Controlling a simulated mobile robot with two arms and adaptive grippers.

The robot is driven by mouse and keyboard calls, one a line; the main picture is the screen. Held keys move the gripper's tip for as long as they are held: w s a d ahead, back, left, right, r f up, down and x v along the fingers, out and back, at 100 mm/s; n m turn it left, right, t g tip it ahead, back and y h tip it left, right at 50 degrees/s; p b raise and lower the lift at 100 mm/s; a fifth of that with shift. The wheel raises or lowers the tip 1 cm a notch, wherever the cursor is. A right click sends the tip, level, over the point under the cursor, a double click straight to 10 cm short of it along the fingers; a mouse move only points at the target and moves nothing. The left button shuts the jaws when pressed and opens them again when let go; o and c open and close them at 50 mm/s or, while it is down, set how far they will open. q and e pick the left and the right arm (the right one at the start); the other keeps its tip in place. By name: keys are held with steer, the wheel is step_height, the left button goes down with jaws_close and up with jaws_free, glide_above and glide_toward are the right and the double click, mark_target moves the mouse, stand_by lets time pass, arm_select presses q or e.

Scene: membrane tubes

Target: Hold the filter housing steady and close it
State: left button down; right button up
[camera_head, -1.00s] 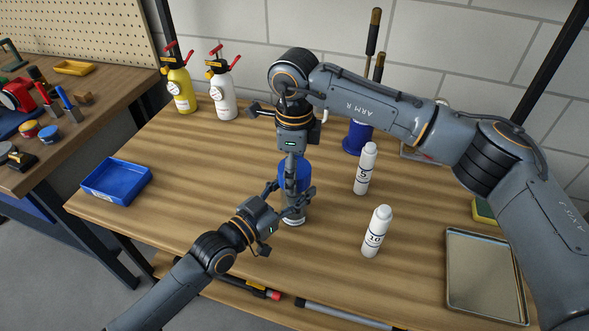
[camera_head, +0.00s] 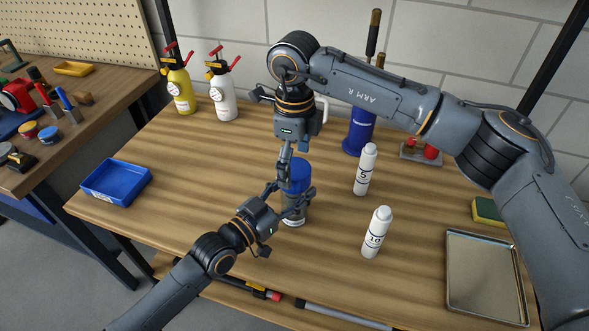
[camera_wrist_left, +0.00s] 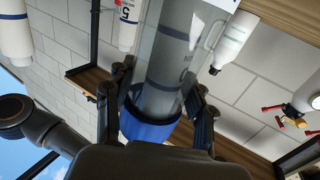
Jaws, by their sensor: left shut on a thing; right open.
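The filter housing (camera_head: 294,212) is a clear grey cylinder standing upright on the wooden bench, with a blue cap (camera_head: 299,175) on its top. My left gripper (camera_head: 292,198) is shut around the housing's body below the cap. In the left wrist view, which is turned upside down, its two fingers flank the clear body (camera_wrist_left: 165,70) and the blue cap (camera_wrist_left: 148,128) sits at the lower end. My right gripper (camera_head: 286,158) is open, pointing down at the cap's upper left side. Whether a finger touches the cap, and how tightly the cap sits, I cannot tell.
White tubes marked 5 (camera_head: 364,172) and 10 (camera_head: 376,236) stand to the right. A metal tray (camera_head: 484,282) lies at the right and a blue bin (camera_head: 115,183) at the left. Spray bottles (camera_head: 222,92) and a blue container (camera_head: 357,138) stand behind. The front left is clear.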

step_height(320, 180, up, 9)
stand_by(0.3)
steer(key=shift+r, duration=0.1)
arm_select(q)
steer(key=shift+c, duration=2)
jaws_free()
steer(key=shift+a, duration=0.1)
steer(key=v, duration=1.2)
